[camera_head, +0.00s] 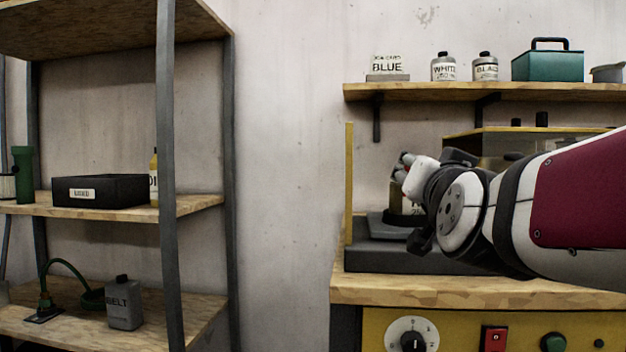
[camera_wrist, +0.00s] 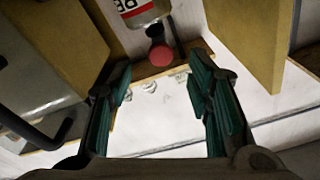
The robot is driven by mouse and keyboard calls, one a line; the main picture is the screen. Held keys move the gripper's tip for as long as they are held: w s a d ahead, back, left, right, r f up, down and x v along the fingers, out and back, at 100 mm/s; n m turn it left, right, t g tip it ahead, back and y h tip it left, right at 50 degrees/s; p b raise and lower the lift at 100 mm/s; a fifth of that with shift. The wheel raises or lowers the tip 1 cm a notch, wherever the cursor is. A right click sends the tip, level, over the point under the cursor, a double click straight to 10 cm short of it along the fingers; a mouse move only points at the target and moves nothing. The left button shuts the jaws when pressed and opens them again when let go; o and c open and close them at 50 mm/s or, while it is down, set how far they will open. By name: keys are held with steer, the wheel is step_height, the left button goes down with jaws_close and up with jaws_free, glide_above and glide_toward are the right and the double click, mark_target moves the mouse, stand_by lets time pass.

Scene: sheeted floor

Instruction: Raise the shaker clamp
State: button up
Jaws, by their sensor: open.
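The dark grey shaker base (camera_head: 375,258) stands on the wooden bench in the head view, with a low platform on it. A container with a pale label (camera_head: 398,199) stands on the platform, partly hidden by my arm. A yellow upright (camera_head: 349,190) rises at the left of the base. I cannot make out the clamp for certain. My gripper reaches in front of the shaker in the head view. In the wrist view my gripper (camera_wrist: 163,78) is open and empty, its green-padded fingers apart. A labelled bottle (camera_wrist: 138,10) with a red cap (camera_wrist: 161,55) shows beyond the fingertips.
Yellow-brown panels flank the view, at left (camera_wrist: 55,45) and right (camera_wrist: 248,40). A grey body with a black handle (camera_wrist: 50,137) is at left. A wall shelf (camera_head: 420,92) holds bottles and a teal box (camera_head: 547,66). The bench front has a dial (camera_head: 411,338) and red switch (camera_head: 494,339).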

steer(key=v, duration=0.6)
steer(key=shift+s, duration=0.25)
steer(key=shift+a+f, duration=0.1)
steer(key=s+a+f+n+g+y, duration=0.15)
steer(key=s+f+g, duration=0.25)
steer(key=f, duration=0.5)
steer(key=s+a+f+n+g+y, duration=0.1)
steer(key=s+f+n+g+y, duration=0.25)
steer(key=f, duration=0.55)
steer(key=s+d+f+n+g+h, duration=0.1)
steer(key=s+d+f+g, duration=0.1)
steer(key=s+f+g, duration=0.6)
steer(key=s+d+f+n+g+h, duration=0.1)
steer(key=s+f+g, duration=0.2)
steer(key=s, duration=1)
step_height(320, 180, up, 39)
steer(key=t+p, duration=0.4)
steer(key=p, duration=3.3)
steer(key=shift+w+d+f+y, duration=0.15)
steer(key=shift+w+y, duration=0.15)
steer(key=shift+w, duration=0.1)
